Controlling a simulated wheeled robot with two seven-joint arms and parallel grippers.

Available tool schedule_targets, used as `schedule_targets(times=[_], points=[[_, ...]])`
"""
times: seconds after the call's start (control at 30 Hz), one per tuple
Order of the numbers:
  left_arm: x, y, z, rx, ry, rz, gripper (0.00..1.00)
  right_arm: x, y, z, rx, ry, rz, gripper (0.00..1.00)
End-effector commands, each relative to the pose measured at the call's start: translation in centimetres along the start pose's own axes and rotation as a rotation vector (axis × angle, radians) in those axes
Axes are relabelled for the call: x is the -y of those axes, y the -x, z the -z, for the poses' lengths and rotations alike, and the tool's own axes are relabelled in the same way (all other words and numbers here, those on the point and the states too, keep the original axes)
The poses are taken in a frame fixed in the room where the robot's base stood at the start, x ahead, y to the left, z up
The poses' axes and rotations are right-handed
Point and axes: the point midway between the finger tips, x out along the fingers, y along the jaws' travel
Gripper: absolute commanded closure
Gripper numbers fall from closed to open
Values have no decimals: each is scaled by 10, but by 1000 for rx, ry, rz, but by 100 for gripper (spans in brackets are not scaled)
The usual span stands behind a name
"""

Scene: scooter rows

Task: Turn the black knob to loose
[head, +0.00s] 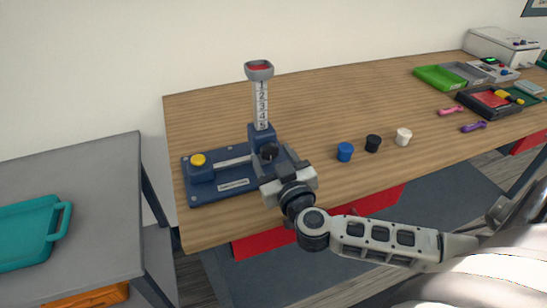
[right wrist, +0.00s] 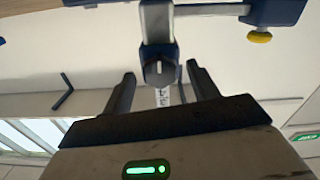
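The black knob (head: 269,152) sits low on the front of a dark blue fixture (head: 235,187) on the wooden table. In the right wrist view the knob (right wrist: 159,73) is round, with a pale pointer line standing roughly upright in the picture. My right gripper (head: 281,163) is just in front of the knob. In the right wrist view its two dark fingers (right wrist: 160,82) are spread, one on each side of the knob, with gaps between. Whether the fingertips reach past the knob's face I cannot tell. My left gripper is not in view.
A numbered white post (head: 261,104) with a red-topped cup (head: 259,68) rises from the fixture. A yellow knob (head: 198,160) is at its left. Blue (head: 345,152), black (head: 373,143) and white (head: 403,137) caps stand to the right. A grey table (head: 95,180) is at left.

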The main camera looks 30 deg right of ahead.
Motion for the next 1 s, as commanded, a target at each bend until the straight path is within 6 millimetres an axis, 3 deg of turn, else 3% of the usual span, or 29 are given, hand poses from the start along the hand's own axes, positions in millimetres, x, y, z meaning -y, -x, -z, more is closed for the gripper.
schedule_targets(times=[0.27,0.8,1.0], points=[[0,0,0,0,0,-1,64,0,10,0,1,0,0,41],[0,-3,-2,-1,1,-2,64,0,128,-2,5,-1,2,41],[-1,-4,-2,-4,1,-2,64,0,153,-1,3,1,1,41]])
